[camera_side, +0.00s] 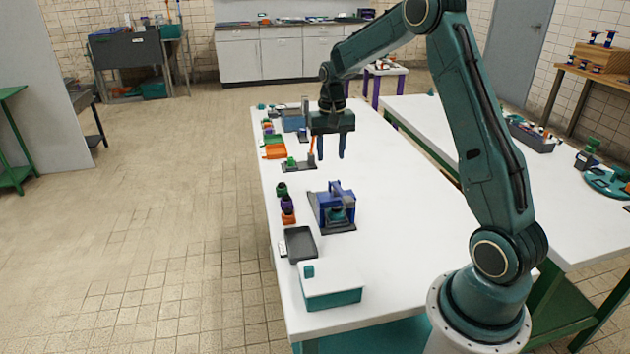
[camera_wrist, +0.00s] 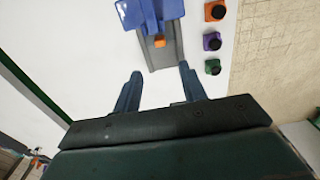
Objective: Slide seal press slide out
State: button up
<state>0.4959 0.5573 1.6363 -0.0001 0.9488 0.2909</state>
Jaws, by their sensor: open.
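The seal press (camera_side: 341,193) is a blue frame on a dark grey base, standing on the white table in the side view. A teal part shows under its frame. In the wrist view the blue press frame (camera_wrist: 150,12) is at the top edge, partly cut off. Its grey slide track (camera_wrist: 163,60) runs down from it, with a small orange block (camera_wrist: 159,43) on it. My gripper (camera_side: 332,156) is open and empty, pointing down above the table, behind the press in the side view. In the wrist view my fingers (camera_wrist: 160,72) straddle the line of the track's near end, apart from it.
Green, purple and orange pieces (camera_side: 286,204) stand in a row left of the press. A grey tray (camera_side: 301,243) and a white-topped teal box (camera_side: 332,288) are nearer the camera. An orange tray (camera_side: 275,152) and other fixtures lie farther back. The table right of the press is clear.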

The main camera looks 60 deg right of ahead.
jog(key=shift+f, duration=0.1)
notch_tip(320, 180, down, 14)
jog(key=shift+r, duration=0.25)
dwell(0.5)
grip_shut()
